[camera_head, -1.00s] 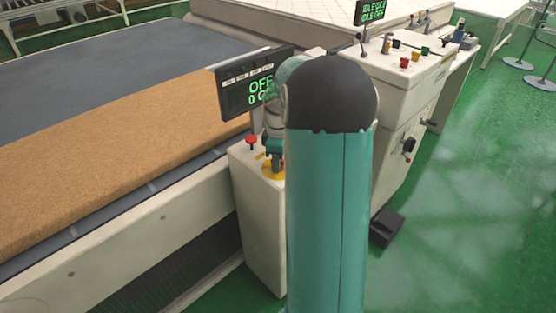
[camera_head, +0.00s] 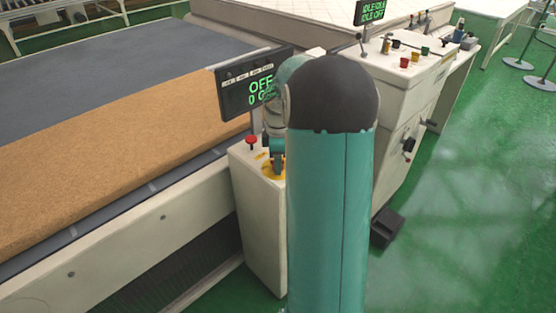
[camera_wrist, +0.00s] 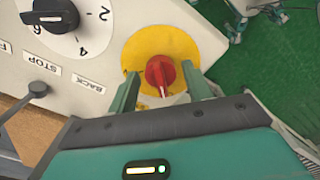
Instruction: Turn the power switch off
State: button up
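The power switch is a red rotary knob (camera_wrist: 160,76) on a round yellow plate (camera_wrist: 196,44), with a pale pointer line running toward the bottom of the wrist view. My gripper (camera_wrist: 161,82) is open, with one finger on each side of the knob and gaps visible between. In the head view, the yellow plate (camera_head: 267,170) sits on top of a white control box (camera_head: 256,220), and my gripper (camera_head: 277,160) is above it. My arm hides part of the box. A black display (camera_head: 247,84) above the box shows green text reading "OFF".
A black dial (camera_wrist: 52,14) with numbers and labels "STOP" and "BACK" is beside the knob. A grey lever (camera_wrist: 38,90) stands near it. A red button (camera_head: 252,140) is on the box. Green floor (camera_head: 460,200) is open at right.

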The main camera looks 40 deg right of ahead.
jog(key=shift+o, duration=0.3)
notch_tip(320, 180, up, 14)
jog(key=shift+f, duration=0.15)
dwell(0.4)
